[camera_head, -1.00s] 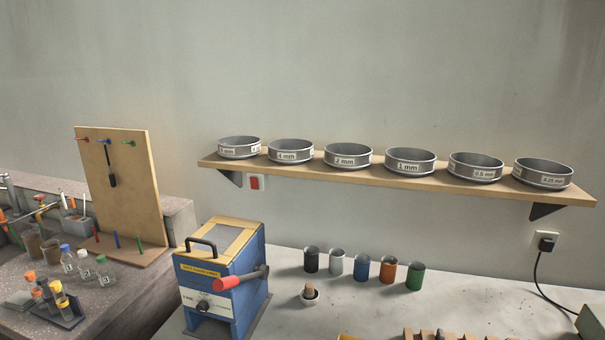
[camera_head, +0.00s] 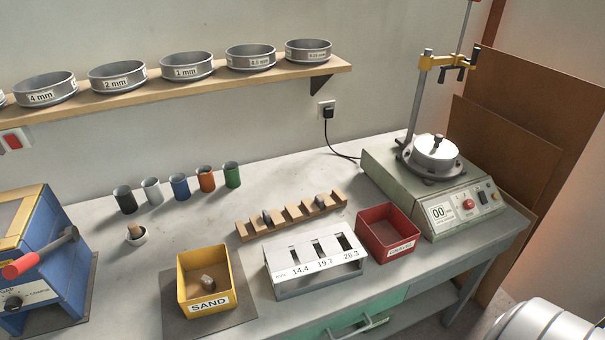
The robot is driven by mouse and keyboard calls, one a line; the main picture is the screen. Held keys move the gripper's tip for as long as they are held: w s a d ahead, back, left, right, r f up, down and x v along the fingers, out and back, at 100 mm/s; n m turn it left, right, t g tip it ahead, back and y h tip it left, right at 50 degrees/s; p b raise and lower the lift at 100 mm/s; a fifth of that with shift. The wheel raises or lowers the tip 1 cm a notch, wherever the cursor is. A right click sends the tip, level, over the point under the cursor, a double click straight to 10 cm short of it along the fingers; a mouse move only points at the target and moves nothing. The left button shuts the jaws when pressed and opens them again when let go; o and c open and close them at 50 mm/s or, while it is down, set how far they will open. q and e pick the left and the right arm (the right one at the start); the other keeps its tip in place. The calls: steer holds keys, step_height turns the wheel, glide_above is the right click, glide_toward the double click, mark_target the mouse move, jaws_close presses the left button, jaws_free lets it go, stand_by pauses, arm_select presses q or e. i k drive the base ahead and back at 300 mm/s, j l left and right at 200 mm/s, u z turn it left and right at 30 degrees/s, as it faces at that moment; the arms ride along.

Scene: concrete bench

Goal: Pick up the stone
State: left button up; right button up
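A brownish-grey stone (camera_head: 207,283) lies inside the yellow bin labelled SAND (camera_head: 182,290), on the bench's near side. Neither of my grippers shows in the head view.
A white slotted gauge box (camera_head: 318,277) and a red GRAVEL bin (camera_head: 377,222) stand right of the yellow bin. A wooden rack (camera_head: 252,229) lies behind them.

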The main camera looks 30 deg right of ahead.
mark_target(319, 200)
steer(key=z, duration=1.15)
